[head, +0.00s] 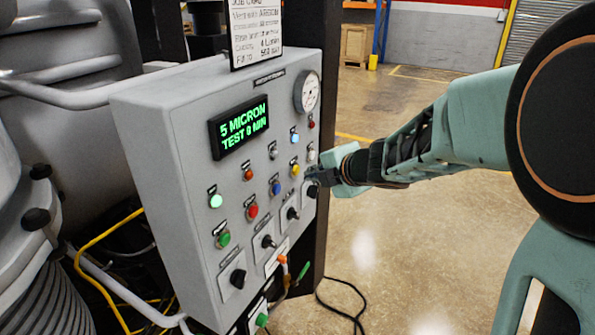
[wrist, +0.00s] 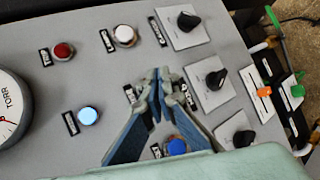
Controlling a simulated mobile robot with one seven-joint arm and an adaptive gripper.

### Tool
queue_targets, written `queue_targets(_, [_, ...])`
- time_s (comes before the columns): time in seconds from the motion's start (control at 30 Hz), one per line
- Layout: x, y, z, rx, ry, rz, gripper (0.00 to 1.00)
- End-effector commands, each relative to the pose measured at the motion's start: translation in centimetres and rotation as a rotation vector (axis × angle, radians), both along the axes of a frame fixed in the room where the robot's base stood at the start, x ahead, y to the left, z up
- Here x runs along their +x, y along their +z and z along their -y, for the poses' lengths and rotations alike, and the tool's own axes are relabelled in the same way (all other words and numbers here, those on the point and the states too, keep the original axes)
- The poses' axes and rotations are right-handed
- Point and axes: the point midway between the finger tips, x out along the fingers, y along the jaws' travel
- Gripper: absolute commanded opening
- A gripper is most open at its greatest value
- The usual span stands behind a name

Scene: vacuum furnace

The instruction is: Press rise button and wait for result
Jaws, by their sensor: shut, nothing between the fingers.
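The grey control panel (head: 180,130) carries rows of buttons; their labels are too small to read, so I cannot tell which is the rise button. Its display (head: 239,126) reads "5 MICRON TEST 0 MIN" in green. My gripper (head: 314,178) is shut and empty at the panel's right side, close to the yellow button (head: 296,170). In the wrist view my gripper (wrist: 160,76) points at the panel face, and its fingers hide the yellow button. A blue button (wrist: 177,147) shows beside the fingers. I cannot tell whether the fingertips touch the panel.
A round gauge (head: 307,92) sits at the panel's upper right. Black rotary knobs (wrist: 216,79) stick out near my fingers. A white button (wrist: 124,36) and a lit pale-blue button (wrist: 88,116) are nearby. A black cable (head: 345,300) lies on the otherwise open floor.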

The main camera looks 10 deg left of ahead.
Motion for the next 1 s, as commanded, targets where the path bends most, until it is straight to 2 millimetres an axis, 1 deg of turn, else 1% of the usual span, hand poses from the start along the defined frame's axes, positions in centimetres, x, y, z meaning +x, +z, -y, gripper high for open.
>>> queue_targets(0.1, [-0.4, 0.0, 1.3, 0.000, -0.004, -0.001, 0.00])
queue_targets(0.3, [-1.1, 0.1, 3.2, 0.000, -0.004, 0.000, 0.00])
queue_targets(0.43, [-1.4, 0.1, 4.0, 0.001, -0.002, -0.001, 0.00])
queue_targets(0.57, [-1.6, 0.0, 4.3, 0.000, -0.001, -0.001, 0.00])
queue_targets(1.0, [-1.5, 0.0, 4.3, 0.000, -0.001, 0.000, 0.00])
